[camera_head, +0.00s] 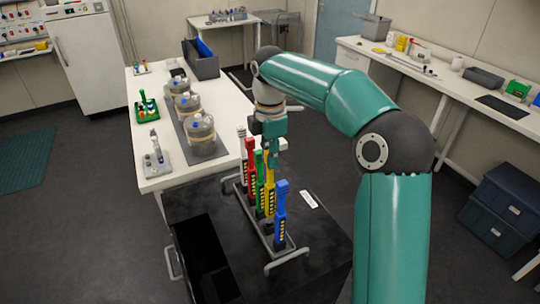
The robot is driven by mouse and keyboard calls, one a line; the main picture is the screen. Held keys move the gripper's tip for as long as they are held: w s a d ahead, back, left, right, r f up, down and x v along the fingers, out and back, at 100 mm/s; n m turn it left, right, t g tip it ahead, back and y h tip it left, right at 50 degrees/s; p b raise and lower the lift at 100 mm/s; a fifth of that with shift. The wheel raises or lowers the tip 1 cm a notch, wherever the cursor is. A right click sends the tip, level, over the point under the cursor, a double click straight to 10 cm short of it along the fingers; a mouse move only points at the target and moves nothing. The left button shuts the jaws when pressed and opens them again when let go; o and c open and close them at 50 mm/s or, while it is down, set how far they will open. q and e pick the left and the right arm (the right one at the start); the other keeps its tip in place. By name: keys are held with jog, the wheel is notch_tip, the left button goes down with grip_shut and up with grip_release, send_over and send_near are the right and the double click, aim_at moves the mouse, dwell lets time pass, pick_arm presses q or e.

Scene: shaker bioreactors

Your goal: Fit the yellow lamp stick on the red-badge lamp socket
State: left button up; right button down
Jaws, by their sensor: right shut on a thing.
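The yellow lamp stick (270,197) stands upright in the row of coloured sticks at the wire rack (284,254). My right gripper (271,158) comes down from above and is shut on the top of the yellow stick. I cannot tell whether its foot is seated in the rack or just lifted. Next to it stand white, red (251,166), green and blue (281,210) sticks. No red badge can be made out, so I cannot tell which socket bears it. My left gripper is not in view.
The white bench (172,182) behind the rack holds several round vessels (201,135) on a grey mat, a green holder (147,107) and a grey device (155,165). A dark open bin (201,60) stands farther back. Dark storage boxes (505,210) are at right.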

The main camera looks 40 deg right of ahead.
jog(key=shift+r, duration=1.5)
dwell(0.8)
